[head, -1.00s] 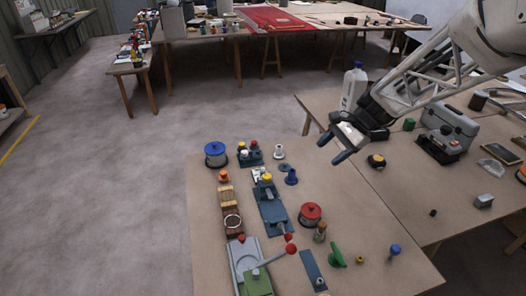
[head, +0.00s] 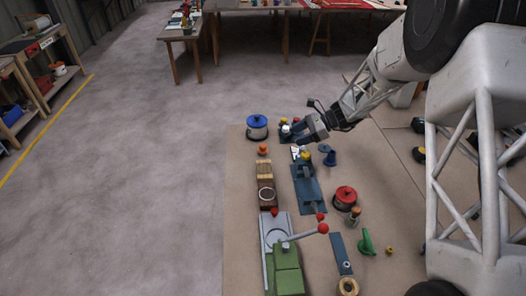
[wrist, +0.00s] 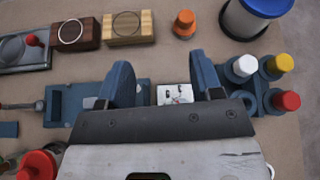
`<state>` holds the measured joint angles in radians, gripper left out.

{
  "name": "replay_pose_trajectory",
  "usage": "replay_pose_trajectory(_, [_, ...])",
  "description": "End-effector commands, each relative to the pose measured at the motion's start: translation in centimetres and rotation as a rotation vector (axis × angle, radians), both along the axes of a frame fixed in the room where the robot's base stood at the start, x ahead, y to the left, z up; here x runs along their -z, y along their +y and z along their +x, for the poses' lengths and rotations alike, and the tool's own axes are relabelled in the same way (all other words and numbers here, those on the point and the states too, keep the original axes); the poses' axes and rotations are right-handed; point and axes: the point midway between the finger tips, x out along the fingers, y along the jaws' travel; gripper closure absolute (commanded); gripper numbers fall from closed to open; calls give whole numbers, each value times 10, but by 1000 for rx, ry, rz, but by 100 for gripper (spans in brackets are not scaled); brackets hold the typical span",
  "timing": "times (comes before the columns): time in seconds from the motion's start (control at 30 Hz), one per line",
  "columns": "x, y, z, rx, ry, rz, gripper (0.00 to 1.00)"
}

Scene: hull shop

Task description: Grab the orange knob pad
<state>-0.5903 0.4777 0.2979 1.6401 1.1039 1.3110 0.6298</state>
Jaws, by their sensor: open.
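The orange knob pad (head: 262,150) stands on the tan table, between the blue-lidded pot and the light wooden block. In the wrist view the orange knob pad (wrist: 185,23) lies beyond the fingertips, near the top edge, clear of them. My gripper (head: 300,143) is open and is to the right of the knob pad in the head view. In the wrist view my gripper (wrist: 163,75) has its two blue fingers spread, with a small white plate on a blue fixture showing between them. It holds nothing.
The blue-lidded pot (head: 257,127) stands close behind the knob pad. Light wooden block (wrist: 128,27) is beside it. A rack of white, yellow and red knobs (wrist: 268,82) is right of my fingers. A red-lidded pot (head: 345,198) stands further forward.

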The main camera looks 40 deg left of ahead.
Motion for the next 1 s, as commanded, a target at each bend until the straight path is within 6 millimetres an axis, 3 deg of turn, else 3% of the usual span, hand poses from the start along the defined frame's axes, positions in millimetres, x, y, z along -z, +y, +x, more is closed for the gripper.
replay_pose_trajectory(0.1, [26, 30, -3, 10, 59, 3, 40])
replay_pose_trajectory(0.33, [54, 63, -7, 26, 130, 6, 40])
replay_pose_trajectory(1.0, [64, 75, -13, 30, 149, 6, 40])
